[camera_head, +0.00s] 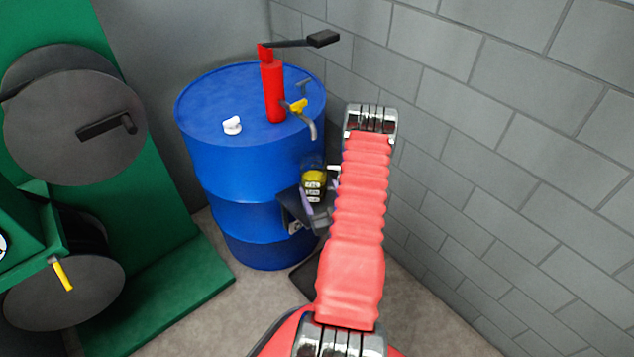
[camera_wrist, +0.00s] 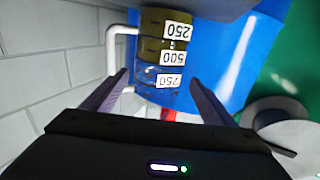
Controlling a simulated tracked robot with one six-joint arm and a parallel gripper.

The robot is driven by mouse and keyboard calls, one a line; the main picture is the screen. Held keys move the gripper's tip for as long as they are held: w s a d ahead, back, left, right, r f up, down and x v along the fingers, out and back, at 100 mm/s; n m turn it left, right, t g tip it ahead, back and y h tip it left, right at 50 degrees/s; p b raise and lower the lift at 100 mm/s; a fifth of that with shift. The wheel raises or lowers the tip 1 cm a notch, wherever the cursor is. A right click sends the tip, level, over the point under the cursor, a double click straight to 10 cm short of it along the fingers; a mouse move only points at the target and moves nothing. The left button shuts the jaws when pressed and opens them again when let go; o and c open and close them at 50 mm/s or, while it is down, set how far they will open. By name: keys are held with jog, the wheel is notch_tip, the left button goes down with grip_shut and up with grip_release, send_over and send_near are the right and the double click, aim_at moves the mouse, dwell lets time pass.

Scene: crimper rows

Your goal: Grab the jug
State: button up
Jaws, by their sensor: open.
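The jug (camera_head: 313,177) is a clear container with yellow contents and white labels, in front of the blue barrel in the head view. In the wrist view the jug (camera_wrist: 163,48) appears upside down, with labels 250, 500 and 750 and a white handle on the picture's left. My gripper (camera_head: 319,190) is open at the jug and partly covers its lower part in the head view. In the wrist view my gripper (camera_wrist: 159,80) has one finger on each side of the jug's 750 end. Whether either finger touches it I cannot tell.
A blue barrel (camera_head: 230,165) stands close behind the jug. It carries a red hand pump (camera_head: 273,92) and a small white object (camera_head: 232,125). A grey block wall (camera_head: 500,130) is on the right. A green machine (camera_head: 165,215) with grey discs stands on the left.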

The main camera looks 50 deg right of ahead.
aim_at(310, 166)
jog(key=shift+x, duration=1.4)
jog(key=shift+x, duration=2.6)
jog(key=shift+s+d, duration=0.1)
jog(key=shift+c, duration=0.2)
jog(key=c, duration=1)
jog(key=shift+r, duration=0.15)
jog(key=shift+r, duration=4.85)
